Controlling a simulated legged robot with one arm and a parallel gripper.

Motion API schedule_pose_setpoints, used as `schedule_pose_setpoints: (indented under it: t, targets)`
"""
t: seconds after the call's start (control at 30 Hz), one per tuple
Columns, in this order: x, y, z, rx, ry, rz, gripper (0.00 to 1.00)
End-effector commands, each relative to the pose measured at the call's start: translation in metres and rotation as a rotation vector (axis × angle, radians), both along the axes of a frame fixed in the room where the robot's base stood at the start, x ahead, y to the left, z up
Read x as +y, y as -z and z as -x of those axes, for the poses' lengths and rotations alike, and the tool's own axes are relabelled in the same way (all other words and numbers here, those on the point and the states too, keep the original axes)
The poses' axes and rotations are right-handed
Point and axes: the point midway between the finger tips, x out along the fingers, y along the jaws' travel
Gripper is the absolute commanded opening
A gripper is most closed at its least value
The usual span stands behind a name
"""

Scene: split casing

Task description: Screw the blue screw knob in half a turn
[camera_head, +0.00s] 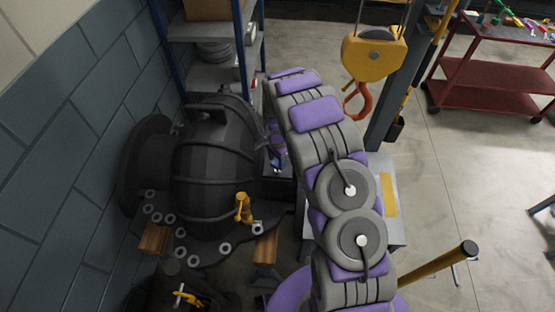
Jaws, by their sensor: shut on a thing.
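The large black casing (212,160) stands on the left, with a ribbed dome, a handle on top and a flange with several bolt rings. My grey and purple arm reaches up the middle and bends at the top. Small purple and silvery parts of my gripper (276,152) show in the gap between the casing's right side and my arm. The arm hides most of the gripper. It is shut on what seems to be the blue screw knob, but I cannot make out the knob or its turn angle.
A yellow hoist block with an orange hook (362,98) hangs just right of my arm. A yellow fitting (243,207) stands on the casing's flange. Shelving (205,72) is behind, a red cart (490,72) at far right. The floor at right is mostly clear.

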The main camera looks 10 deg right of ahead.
Motion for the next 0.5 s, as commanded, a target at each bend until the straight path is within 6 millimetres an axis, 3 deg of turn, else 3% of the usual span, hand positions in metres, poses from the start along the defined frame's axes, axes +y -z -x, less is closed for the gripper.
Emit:
schedule_pose_setpoints:
  t: [0.33, 0.37, 0.5]
  targets:
    - [0.0003, -0.0027, -0.0043, -0.013, 0.002, 0.0, 0.22]
    - [0.0003, -0.0028, -0.0043, -0.013, 0.002, 0.0, 0.53]
    - [0.0001, -0.0023, -0.0034, -0.011, 0.002, 0.0, 0.67]
